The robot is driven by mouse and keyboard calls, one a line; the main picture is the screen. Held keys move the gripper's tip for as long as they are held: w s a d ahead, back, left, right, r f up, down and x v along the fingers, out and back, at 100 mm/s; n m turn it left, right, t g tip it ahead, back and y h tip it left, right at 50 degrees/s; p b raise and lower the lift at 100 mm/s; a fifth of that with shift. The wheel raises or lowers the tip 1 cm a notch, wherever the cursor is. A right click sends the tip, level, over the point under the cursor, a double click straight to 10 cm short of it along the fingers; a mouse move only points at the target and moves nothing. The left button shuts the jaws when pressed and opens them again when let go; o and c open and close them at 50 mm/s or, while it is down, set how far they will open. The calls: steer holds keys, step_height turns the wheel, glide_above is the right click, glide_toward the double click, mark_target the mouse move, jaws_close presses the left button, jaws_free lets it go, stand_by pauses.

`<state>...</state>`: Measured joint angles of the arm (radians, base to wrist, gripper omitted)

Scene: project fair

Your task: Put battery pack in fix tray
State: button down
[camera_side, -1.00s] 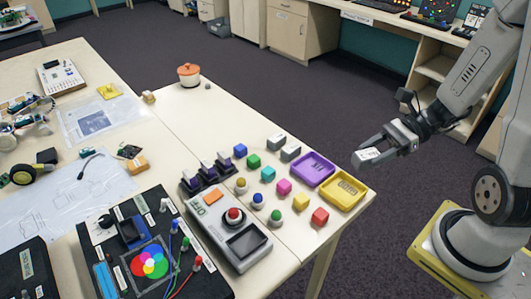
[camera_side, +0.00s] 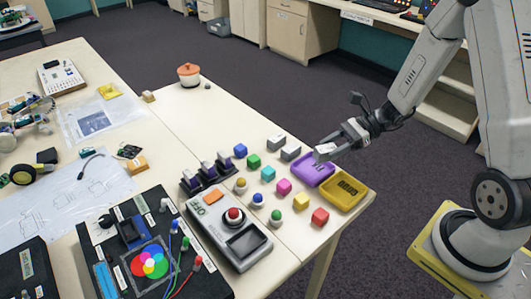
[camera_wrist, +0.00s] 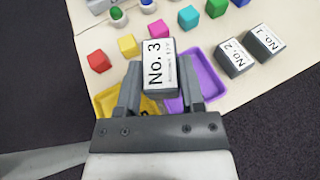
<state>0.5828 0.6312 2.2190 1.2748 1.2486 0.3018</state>
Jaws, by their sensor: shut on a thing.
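My gripper (camera_side: 329,150) is shut on a grey-and-white battery pack (camera_side: 324,149) marked "No. 3", which also shows between the fingers in the wrist view (camera_wrist: 158,67). The pack is held in the air by the purple tray (camera_side: 327,177), overlapping its far edge in the side view. A yellow tray (camera_side: 362,190) sits beside the purple one at the table's corner. Both trays look empty in the side view; their lettering is too small to read surely. In the wrist view the pack and fingers hide parts of both trays (camera_wrist: 211,88).
Battery packs "No. 1" (camera_wrist: 264,45) and "No. 2" (camera_wrist: 235,58) stand on the table near the purple tray. Coloured cubes, including a red one (camera_side: 319,216), and several knobs lie to the left. A grey control box (camera_side: 228,232) stands farther left. The table edge is close.

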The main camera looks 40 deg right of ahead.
mark_target(319, 169)
steer(key=shift+w+d+f, duration=0.1)
steer(key=shift+w+f, duration=1.3)
steer(key=shift+f, duration=0.3)
steer(key=shift+w+f, duration=0.3)
steer(key=shift+f, duration=1.5)
steer(key=shift+f, duration=0.15)
steer(key=shift+c, duration=1)
jaws_free()
